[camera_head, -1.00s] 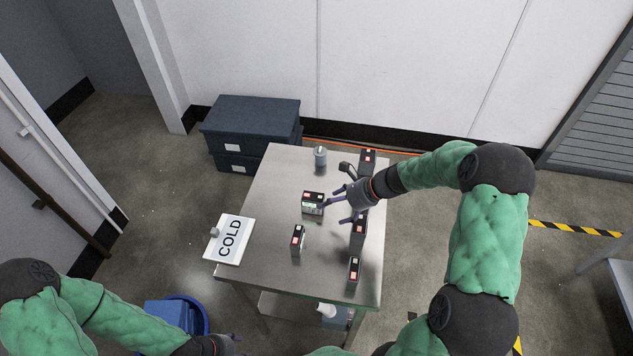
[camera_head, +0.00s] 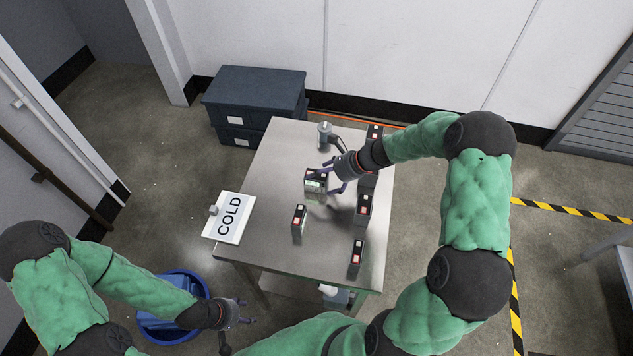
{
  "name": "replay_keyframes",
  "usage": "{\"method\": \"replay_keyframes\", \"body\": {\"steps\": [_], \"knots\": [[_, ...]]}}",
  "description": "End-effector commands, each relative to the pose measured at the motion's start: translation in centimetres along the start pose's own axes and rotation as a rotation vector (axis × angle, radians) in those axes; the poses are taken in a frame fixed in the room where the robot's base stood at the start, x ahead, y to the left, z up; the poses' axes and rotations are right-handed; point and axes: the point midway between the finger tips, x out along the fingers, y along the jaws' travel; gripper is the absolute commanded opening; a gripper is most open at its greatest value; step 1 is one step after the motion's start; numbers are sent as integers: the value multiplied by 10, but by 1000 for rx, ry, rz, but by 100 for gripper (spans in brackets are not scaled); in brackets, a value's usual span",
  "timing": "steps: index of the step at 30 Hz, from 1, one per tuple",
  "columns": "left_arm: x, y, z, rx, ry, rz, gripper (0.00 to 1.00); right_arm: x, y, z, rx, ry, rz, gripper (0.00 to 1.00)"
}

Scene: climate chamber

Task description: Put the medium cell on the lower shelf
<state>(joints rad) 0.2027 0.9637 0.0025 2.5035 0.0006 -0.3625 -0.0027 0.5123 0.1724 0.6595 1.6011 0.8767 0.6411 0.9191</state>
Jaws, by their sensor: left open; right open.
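Several black box-shaped cells with red and white marks on top stand on the steel table (camera_head: 270,190). I cannot tell for sure which is the medium one. My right gripper (camera_head: 326,181) is open, its fingers at the right side of the green-faced cell; contact is unclear. My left gripper (camera_head: 247,311) is open and empty, off the table's front-left. The lower shelf (camera_head: 283,286) shows only partly under the tabletop.
A COLD sign (camera_head: 229,217) sits at the table's left edge. A grey cylindrical item (camera_head: 324,136) stands at the back. A blue tub (camera_head: 165,336) is on the floor at left, and dark blue boxes (camera_head: 254,97) stand behind. A white-topped bottle (camera_head: 329,290) shows below the table.

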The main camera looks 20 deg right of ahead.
Motion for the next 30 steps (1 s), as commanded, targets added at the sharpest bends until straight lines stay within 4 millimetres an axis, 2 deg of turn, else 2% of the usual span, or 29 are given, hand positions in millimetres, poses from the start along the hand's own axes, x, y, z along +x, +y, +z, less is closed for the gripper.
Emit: {"method": "replay_keyframes", "body": {"steps": [1,6,14,16,21,24,30], "knots": [[5,-2,0,0,0,0,54,10,0,-2,0,0,3,91],[13,-4,0,0,0,0,54,33,-2,-1,0,0,2,91],[12,-4,0,0,0,0,54,37,-2,0,1,0,1,91],[12,-4,0,0,0,0,54,37,-2,0,1,0,1,77],[12,-4,-1,0,0,0,54,36,-2,0,1,0,1,29],[12,-4,-1,0,0,0,54,36,-3,1,0,-1,-1,6],[12,-4,-1,0,0,0,54,36,-2,1,0,-1,0,6]]}}
